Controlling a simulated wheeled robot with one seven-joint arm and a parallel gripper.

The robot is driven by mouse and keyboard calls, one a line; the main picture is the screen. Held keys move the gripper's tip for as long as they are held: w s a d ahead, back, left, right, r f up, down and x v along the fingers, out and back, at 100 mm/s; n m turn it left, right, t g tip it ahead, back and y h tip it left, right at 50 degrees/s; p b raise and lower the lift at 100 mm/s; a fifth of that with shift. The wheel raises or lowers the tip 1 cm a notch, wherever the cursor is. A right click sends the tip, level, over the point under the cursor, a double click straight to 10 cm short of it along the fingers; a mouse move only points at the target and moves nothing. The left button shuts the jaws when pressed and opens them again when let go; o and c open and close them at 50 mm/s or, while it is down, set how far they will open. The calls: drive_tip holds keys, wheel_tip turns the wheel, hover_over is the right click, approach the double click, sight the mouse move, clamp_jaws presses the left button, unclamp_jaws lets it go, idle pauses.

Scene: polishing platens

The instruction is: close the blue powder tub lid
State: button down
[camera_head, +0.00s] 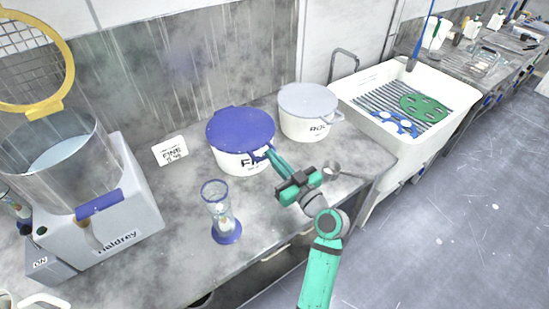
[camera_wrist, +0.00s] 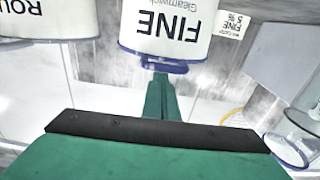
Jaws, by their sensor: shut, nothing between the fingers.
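The blue powder tub (camera_head: 232,161) is white with dark "FINE" lettering and stands on the grey bench. Its blue lid (camera_head: 240,125) covers the top; I cannot tell whether it is fully seated. A blue tab or handle (camera_head: 261,154) sticks out at the tub's front right. My gripper (camera_head: 271,152) is shut and empty, its green fingertips at this tab, seemingly touching it. In the wrist view the tub (camera_wrist: 165,22) appears upside down, with a blue part (camera_wrist: 160,65) just beyond my fingertips (camera_wrist: 161,80). The lid's top is out of that view.
A white tub with a grey lid (camera_head: 309,98) stands close to the right. An hourglass (camera_head: 220,210) stands in front, left of my arm. A small "FINE" card (camera_head: 170,150) and a grey machine (camera_head: 125,215) are to the left. A white sink (camera_head: 390,135) is farther right.

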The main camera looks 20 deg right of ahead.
drive_tip(key=f+v, duration=0.1)
drive_tip(key=v, duration=0.8)
drive_tip(key=shift+s, duration=0.2)
drive_tip(key=shift+w+d, duration=0.1)
